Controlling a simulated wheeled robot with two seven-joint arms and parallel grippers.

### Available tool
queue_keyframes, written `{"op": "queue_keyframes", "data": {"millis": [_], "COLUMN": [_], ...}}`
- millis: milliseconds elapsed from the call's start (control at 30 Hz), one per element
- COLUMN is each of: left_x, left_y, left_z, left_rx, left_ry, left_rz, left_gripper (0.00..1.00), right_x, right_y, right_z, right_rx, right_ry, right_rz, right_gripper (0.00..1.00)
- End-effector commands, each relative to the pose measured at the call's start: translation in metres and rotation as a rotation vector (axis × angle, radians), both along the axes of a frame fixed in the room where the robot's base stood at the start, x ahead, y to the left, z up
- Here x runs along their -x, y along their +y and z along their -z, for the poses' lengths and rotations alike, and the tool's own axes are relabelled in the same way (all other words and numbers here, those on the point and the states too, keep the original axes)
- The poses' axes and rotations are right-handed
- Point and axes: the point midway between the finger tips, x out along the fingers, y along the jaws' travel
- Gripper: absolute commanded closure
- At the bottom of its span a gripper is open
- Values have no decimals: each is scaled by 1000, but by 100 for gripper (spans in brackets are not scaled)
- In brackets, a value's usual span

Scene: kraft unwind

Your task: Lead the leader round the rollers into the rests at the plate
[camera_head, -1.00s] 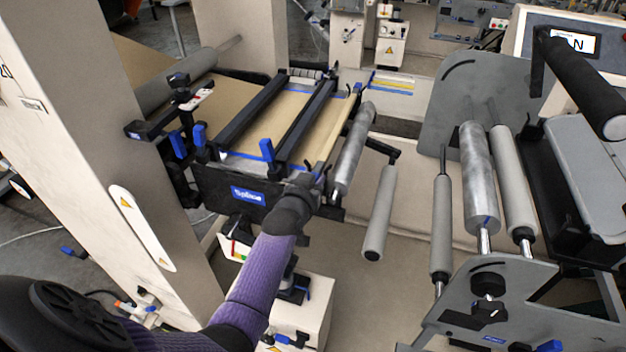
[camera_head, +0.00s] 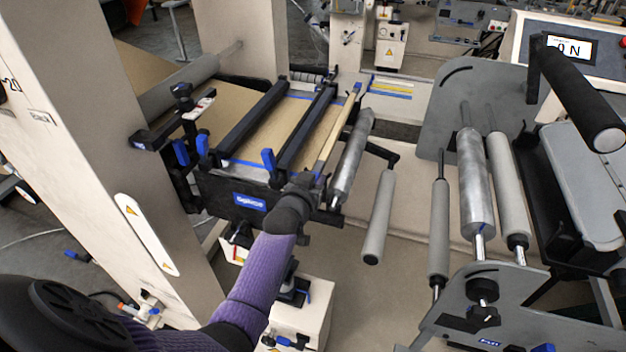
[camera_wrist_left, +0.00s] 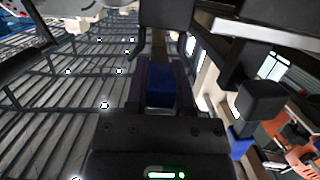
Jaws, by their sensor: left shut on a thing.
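The splice plate (camera_head: 224,187) is a tan-topped table with a blue label on its dark front. Two dark clamp bars (camera_head: 257,115) cross it. A narrow tan bar with blue ends, apparently the leader (camera_head: 341,132), lies along the plate's right edge. My left gripper (camera_head: 303,184) is at the plate's front right corner, by the bar's near end; its fingers are largely hidden. In the left wrist view it is shut on a blue block (camera_wrist_left: 160,86), with a brown strip running beyond it. The rests cannot be made out. My right gripper is out of view.
A metal roller (camera_head: 352,157) stands close right of the plate, with a grey roller (camera_head: 379,217) beside it. More rollers (camera_head: 475,185) are on the right machine. A beige post (camera_head: 85,120) stands at the left. Open floor shows between the machines.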

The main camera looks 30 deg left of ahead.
Motion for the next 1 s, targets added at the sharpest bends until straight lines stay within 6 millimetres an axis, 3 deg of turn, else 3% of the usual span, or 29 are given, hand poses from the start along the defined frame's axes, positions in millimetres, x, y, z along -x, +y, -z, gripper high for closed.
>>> {"op": "queue_keyframes", "data": {"millis": [33,167,433,733,1000], "left_x": [0,0,-1,-10,-11], "left_y": [0,0,-2,-40,-44], "left_z": [-17,-30,-25,-23,-22], "left_rx": [0,0,1,4,0], "left_ry": [-2,-2,-1,-3,-2], "left_rz": [0,0,0,0,0], "left_gripper": [100,100,100,100,100], "right_x": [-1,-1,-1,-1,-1], "right_y": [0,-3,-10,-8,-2], "right_z": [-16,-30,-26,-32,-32], "right_rx": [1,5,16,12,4], "right_ry": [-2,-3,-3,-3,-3], "right_rz": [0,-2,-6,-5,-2], "right_gripper": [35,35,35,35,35]}}
